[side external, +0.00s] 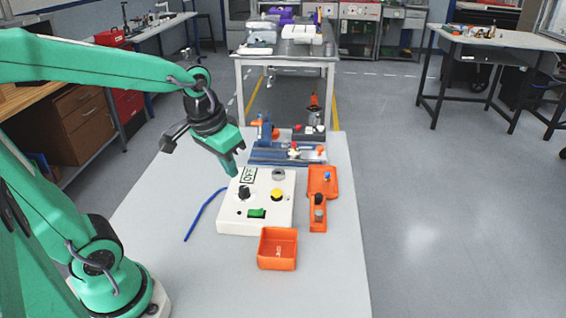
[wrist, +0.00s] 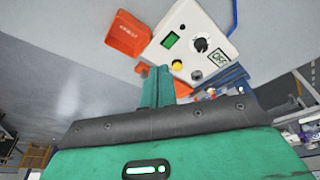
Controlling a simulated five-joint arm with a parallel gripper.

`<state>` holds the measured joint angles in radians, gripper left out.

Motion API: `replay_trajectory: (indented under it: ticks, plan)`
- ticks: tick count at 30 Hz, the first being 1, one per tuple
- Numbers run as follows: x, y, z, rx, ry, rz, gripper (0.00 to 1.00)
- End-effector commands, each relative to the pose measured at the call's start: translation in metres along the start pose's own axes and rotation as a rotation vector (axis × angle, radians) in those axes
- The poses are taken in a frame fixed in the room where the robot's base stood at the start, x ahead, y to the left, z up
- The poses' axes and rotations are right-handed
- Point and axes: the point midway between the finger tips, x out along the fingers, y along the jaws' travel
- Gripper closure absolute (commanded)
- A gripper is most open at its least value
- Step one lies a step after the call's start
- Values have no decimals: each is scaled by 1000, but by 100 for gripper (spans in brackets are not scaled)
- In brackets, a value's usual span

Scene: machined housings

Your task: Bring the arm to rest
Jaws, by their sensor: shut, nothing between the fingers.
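My gripper (side external: 231,168) is green and dark grey. In the side external view it hangs from my raised arm, with its fingertips above the far left corner of a white control box (side external: 228,221). The fingers are shut with nothing between them. In the wrist view my gripper (wrist: 158,75) points toward the same white box (wrist: 226,50), which carries a black knob, a green switch, a yellow button and an OFF label. I cannot tell the exact gap between the fingertips and the box.
An orange bin (side external: 277,262) stands in front of the box. An orange tray (side external: 323,180) with small parts lies to its right. A blue fixture (side external: 285,155) stands behind it. A blue cable (side external: 203,214) lies at the left. The front of the grey table (side external: 215,285) is clear.

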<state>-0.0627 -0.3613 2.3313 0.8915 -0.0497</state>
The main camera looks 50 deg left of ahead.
Motion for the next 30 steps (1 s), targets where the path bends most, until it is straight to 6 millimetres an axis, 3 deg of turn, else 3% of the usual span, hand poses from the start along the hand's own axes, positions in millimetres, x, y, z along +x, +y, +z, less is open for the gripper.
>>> replay_trajectory:
  ticks: [12,19,30]
  plan:
    - [-39,10,41,83,165,22,100]
    - [-46,11,52,106,207,29,100]
    - [-46,12,54,109,211,29,100]
